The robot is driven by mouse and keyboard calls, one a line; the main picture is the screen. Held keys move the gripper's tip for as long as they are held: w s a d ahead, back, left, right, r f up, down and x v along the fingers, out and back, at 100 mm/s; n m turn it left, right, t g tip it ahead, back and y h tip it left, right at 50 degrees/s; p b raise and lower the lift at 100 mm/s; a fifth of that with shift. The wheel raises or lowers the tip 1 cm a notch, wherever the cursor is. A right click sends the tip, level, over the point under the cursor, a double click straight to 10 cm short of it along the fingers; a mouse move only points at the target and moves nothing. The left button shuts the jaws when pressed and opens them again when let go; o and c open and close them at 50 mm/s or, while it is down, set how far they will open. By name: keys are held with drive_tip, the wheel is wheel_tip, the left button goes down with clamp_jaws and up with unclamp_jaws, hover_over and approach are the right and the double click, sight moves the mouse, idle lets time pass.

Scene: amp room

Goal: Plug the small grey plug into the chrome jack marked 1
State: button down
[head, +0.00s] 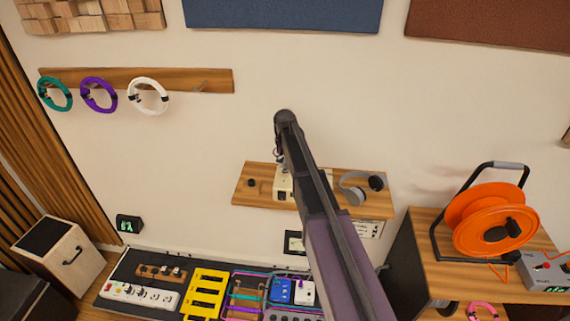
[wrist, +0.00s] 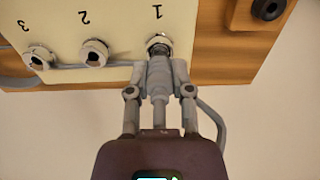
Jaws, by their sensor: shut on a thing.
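In the wrist view my gripper (wrist: 160,72) is shut on the small grey plug (wrist: 159,88), one finger on each side. The plug points at the chrome jack marked 1 (wrist: 158,40), and its front end meets or overlaps the jack's ring. I cannot tell how deep the tip sits. Jacks marked 2 (wrist: 93,53) and 3 (wrist: 37,58) lie to the left on the same cream panel (wrist: 120,20); the numbers appear upside down. In the head view my arm partly hides the cream box (head: 284,184) on the wooden shelf, and the plug is not clear.
A grey cable (wrist: 212,115) loops right of my gripper. On the shelf (head: 258,197) are a black round knob (head: 251,183) left of the box and headphones (head: 352,190) to its right. Below is a pedalboard (head: 120,275). An orange cable reel (head: 485,220) stands at right.

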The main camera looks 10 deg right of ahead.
drive_tip(key=shift+f, duration=0.3)
idle(0.5)
drive_tip(key=shift+c, duration=2.2)
unclamp_jaws()
drive_tip(key=shift+r, duration=0.15)
